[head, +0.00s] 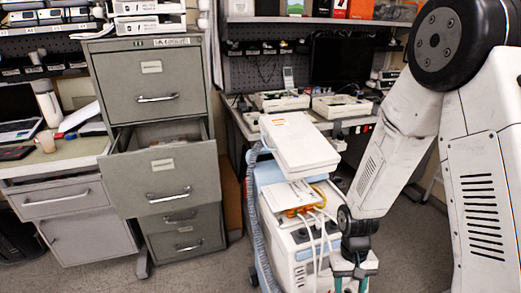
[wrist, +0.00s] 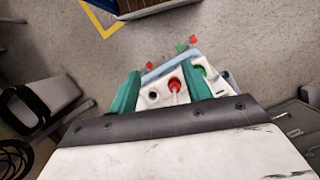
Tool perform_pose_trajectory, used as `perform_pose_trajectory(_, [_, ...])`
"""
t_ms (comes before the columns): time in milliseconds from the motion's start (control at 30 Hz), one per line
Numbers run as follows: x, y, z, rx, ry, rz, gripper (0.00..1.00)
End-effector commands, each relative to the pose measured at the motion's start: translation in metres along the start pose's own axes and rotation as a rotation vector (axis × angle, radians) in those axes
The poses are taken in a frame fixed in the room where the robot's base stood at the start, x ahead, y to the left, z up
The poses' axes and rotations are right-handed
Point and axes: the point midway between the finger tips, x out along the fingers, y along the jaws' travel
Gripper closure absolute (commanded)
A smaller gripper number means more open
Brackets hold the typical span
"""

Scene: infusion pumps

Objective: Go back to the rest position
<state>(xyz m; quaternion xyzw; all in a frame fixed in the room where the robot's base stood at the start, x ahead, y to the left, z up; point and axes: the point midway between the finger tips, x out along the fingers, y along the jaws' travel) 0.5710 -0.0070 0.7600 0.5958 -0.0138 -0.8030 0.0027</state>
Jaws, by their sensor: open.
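My gripper (head: 350,285) hangs down at the bottom of the head view, in front of the white and blue medical device cart (head: 302,252). Its teal fingers are cut off by the lower edge there. In the wrist view my gripper (wrist: 162,86) is open, with its two teal fingers apart. Between and beyond them is a white panel (wrist: 154,98) with a red connector (wrist: 175,85) and a dark round port. I see nothing held; the exact gap to the panel cannot be told.
A grey filing cabinet (head: 150,90) stands left of the cart with one drawer (head: 165,180) pulled out. A workbench with white devices (head: 280,101) is behind the cart. A desk (head: 66,158) is at far left. Bare floor (head: 415,240) shows right of the cart.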

Motion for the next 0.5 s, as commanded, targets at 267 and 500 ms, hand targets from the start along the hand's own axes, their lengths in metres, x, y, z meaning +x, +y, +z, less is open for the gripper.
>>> perform_pose_trajectory(267, [-0.098, 0.010, 0.055, -0.024, -0.021, -0.002, 0.51])
perform_pose_trajectory(500, [-0.172, 0.018, 0.115, -0.036, 0.013, -0.007, 0.51])
